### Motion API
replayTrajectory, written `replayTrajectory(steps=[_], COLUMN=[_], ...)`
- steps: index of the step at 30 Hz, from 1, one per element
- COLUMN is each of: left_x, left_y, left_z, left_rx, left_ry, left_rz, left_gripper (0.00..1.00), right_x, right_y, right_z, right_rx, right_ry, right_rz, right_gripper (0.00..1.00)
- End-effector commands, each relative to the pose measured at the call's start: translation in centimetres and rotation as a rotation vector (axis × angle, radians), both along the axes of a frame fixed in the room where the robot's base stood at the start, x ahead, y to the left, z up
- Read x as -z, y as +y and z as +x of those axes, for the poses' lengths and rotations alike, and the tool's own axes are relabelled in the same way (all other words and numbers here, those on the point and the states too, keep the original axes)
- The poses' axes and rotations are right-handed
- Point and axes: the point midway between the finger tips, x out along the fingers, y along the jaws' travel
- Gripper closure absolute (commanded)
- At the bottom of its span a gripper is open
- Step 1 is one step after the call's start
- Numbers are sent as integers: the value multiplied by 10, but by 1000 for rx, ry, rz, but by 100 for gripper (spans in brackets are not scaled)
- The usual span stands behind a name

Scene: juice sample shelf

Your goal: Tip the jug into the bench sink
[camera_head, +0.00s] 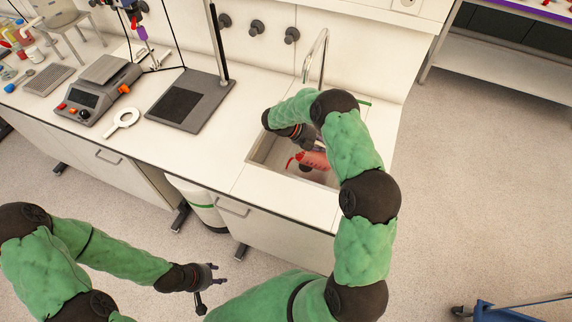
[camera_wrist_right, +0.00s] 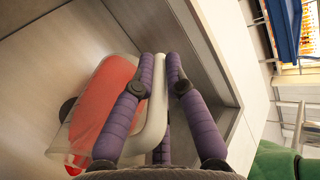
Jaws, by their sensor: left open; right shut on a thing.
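The jug (camera_head: 316,160) is clear with red juice in it and lies tilted inside the bench sink (camera_head: 256,154), its red end toward the left. In the right wrist view the jug (camera_wrist_right: 95,105) is over the sink floor, beside the sink wall (camera_wrist_right: 205,60). My right gripper (camera_head: 308,143) reaches down into the sink; its purple fingers (camera_wrist_right: 165,65) are shut on the jug's pale handle (camera_wrist_right: 153,115). Whether juice is running out I cannot tell. My left gripper (camera_head: 208,282) is open and empty, low in front of the bench.
A tall curved tap (camera_head: 318,55) stands behind the sink. Left of the sink are a dark stand plate (camera_head: 190,98), a white ring-shaped tool (camera_head: 122,121) and a hotplate device (camera_head: 92,92). The bench top between stand and sink is clear. A blue cart (camera_head: 510,312) is at lower right.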

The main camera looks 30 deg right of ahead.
Motion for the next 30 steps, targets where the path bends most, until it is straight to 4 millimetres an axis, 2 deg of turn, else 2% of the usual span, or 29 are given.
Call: replayTrajectory(steps=[30], left_x=[0], left_y=[0], left_z=[0], left_rx=[0], left_ry=[0], left_rz=[0], left_gripper=[53], right_x=[-8], right_y=[5], right_z=[4], right_rx=[0], right_ry=[38], right_rz=[-59], right_gripper=[100])
